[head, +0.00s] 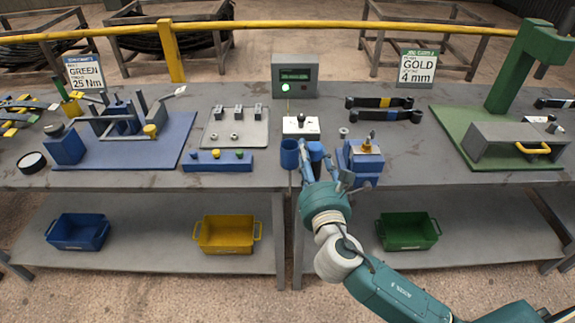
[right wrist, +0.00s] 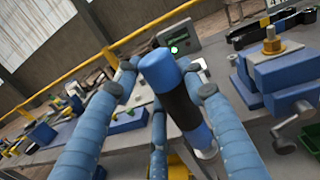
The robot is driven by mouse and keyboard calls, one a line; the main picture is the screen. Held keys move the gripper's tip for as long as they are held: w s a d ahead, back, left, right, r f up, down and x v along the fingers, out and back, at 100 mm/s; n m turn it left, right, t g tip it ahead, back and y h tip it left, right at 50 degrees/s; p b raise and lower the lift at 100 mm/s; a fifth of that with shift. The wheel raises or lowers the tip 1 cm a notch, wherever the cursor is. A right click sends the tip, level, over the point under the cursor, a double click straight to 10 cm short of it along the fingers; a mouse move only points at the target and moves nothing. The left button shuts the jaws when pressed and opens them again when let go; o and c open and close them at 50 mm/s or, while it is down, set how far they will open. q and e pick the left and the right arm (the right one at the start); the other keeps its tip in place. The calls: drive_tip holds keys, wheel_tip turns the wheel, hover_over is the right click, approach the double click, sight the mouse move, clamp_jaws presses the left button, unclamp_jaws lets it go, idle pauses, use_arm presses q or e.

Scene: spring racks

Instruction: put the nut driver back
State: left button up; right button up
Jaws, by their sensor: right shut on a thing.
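The nut driver (right wrist: 175,90) has a blue handle with a black band and a grey shaft at its lower end. In the right wrist view it is tilted between the blue fingers of my right gripper (right wrist: 163,92), which are shut on it. In the head view my right gripper (head: 312,152) is over the front edge of the bench. A blue cylindrical shape (head: 289,154) shows at its fingertips. I cannot tell there whether this is the driver or a holder. My left gripper is not in view.
A blue vise-like fixture (head: 362,160) stands close right of the gripper. A white box (head: 301,127) and a grey console (head: 294,75) with a lit green lamp are behind it. Left are a blue block with buttons (head: 217,161) and a grey plate (head: 235,128). Bins sit below.

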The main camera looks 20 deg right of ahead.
drive_tip(key=w+r+b, duration=0.1)
drive_tip(key=w+r, duration=1.7)
drive_tip(key=w, duration=0.1)
wheel_tip(320, 180, down, 20)
drive_tip(key=b, duration=0.1)
drive_tip(key=shift+a+b, duration=0.15)
drive_tip(key=shift+b, duration=0.15)
drive_tip(key=o, duration=1.4)
drive_tip(key=shift+s, duration=0.2)
drive_tip(key=shift+o, duration=0.2)
drive_tip(key=s+a, duration=0.2)
drive_tip(key=s, duration=0.9)
drive_tip(key=shift+s, duration=0.4)
